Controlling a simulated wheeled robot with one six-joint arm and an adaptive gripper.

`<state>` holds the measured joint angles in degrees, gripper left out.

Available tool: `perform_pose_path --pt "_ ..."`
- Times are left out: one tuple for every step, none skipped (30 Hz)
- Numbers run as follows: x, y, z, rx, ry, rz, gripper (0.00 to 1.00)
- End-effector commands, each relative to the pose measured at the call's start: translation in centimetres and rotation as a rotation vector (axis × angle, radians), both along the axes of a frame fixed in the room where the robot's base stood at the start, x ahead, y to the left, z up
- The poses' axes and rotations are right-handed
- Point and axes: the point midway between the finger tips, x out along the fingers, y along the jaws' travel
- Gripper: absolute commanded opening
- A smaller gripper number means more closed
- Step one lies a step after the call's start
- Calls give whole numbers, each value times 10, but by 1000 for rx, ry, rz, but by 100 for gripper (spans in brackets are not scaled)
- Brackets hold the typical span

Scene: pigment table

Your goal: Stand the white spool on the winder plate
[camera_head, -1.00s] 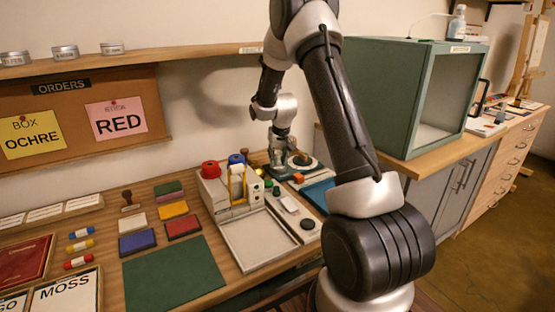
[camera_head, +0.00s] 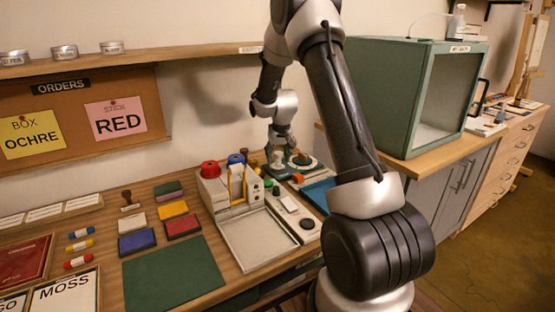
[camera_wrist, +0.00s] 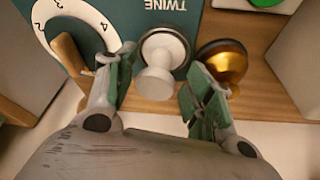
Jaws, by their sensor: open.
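In the wrist view a white spool (camera_wrist: 156,83) with a round flange shows between the fingers of my gripper (camera_wrist: 158,88). The gripper is open, with one finger on each side of the spool and gaps visible. The spool overlaps the edge of a dark teal board (camera_wrist: 183,14) lettered TWINE, which carries a white ring (camera_wrist: 41,12) numbered around its rim. This seems to be the winder; whether the spool stands on it or beside it I cannot tell. In the head view my gripper (camera_head: 279,158) is small and low over the back of the table, and the spool is not clear.
A brass-coloured round piece (camera_wrist: 224,62) stands close beside the spool, near one finger. A wooden peg (camera_wrist: 70,55) is by the other finger. In the head view a blue tray (camera_head: 318,193) and a white press-like device (camera_head: 217,190) are near the arm.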

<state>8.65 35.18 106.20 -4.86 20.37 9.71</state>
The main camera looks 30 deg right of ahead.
Motion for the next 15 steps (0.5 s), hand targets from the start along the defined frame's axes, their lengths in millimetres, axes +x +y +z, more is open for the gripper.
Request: perform_pose_path --pt "-2 1 11 0 -5 0 53" --pt "-4 1 18 -1 -6 0 53" --pt "-7 2 27 0 -5 0 53" --pt "-9 3 33 0 -5 0 53" --pt "-12 3 40 0 -5 0 53" --pt "-15 4 49 0 -5 0 53" --pt "-16 4 55 -1 -5 1 53" --pt "-19 5 61 -1 -5 1 53" --pt "-21 6 69 -1 -5 1 53" --pt "-23 6 74 -1 -5 1 53" --pt "-25 6 79 -1 -4 1 53" --pt "-26 7 85 -1 -3 1 53" --pt "-28 7 88 -2 -4 2 53" --pt "-29 7 91 -1 -3 1 53" --pt "-30 8 95 -1 -2 1 53"
